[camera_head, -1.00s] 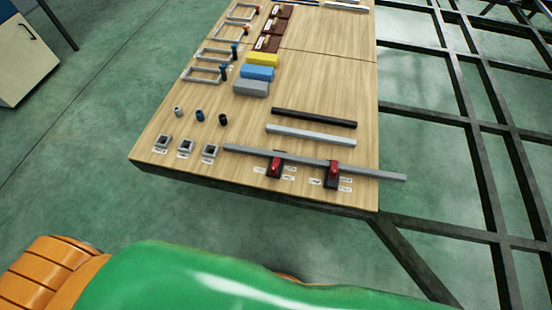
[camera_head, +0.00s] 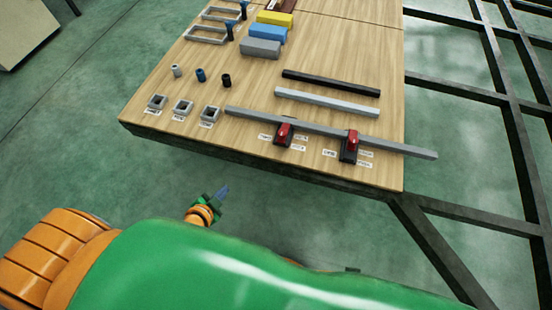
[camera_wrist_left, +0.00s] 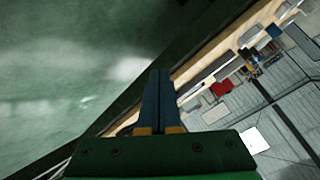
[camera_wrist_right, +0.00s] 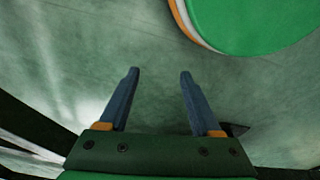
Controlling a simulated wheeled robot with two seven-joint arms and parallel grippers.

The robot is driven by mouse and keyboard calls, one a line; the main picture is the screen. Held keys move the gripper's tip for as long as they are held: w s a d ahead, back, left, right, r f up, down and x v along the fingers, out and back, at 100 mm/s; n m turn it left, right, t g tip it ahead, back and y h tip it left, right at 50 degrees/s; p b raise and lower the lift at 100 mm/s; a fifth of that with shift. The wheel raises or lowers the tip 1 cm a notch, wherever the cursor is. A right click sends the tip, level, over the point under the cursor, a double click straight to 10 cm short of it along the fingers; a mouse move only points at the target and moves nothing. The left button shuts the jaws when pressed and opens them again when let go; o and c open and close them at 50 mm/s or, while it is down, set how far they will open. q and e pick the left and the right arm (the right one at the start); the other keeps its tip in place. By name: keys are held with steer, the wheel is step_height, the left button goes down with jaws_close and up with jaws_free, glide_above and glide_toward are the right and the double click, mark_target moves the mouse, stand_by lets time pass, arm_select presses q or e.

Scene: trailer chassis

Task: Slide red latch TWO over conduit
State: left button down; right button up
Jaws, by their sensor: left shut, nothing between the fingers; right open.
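Two red latches on dark bases stand near the table's front edge: a left one (camera_head: 285,133) and a right one (camera_head: 352,142). Their labels are too small to read, so I cannot tell which is TWO. The long grey conduit (camera_head: 400,149) runs across both bases and sticks out past the table's right edge. My left gripper (camera_head: 223,192) is in front of the table edge, left of the latches and apart from them. It is shut and empty, as the left wrist view (camera_wrist_left: 160,72) shows. My right gripper (camera_wrist_right: 160,72) is open and empty above the floor.
The wooden table (camera_head: 230,130) also carries a black bar (camera_head: 330,83), a light grey bar (camera_head: 327,102), small square sockets (camera_head: 183,107) and coloured blocks (camera_head: 267,34). A dark metal frame (camera_head: 480,98) stands to the right. Open floor lies in front.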

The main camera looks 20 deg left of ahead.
arm_select(q)
steer(key=w+f+m+t+h+b, duration=0.1)
steer(key=w+m+t+h+b, duration=0.25)
steer(key=w+m+b, duration=0.45)
steer(key=d+r+m+h+b, duration=0.4)
steer(key=d+m+h+b, duration=0.2)
steer(key=m+b, duration=0.2)
steer(key=shift+s+m+t+b, duration=0.15)
steer(key=shift+m+t+b, duration=0.25)
steer(key=shift+b, duration=0.6)
arm_select(e)
steer(key=w+f+t, duration=0.1)
steer(key=w+f, duration=0.5)
steer(key=f, duration=0.2)
steer(key=shift+a+f, duration=0.3)
steer(key=shift+a, duration=0.15)
arm_select(q)
steer(key=shift+h, duration=0.25)
arm_select(e)
steer(key=shift+w, duration=0.1)
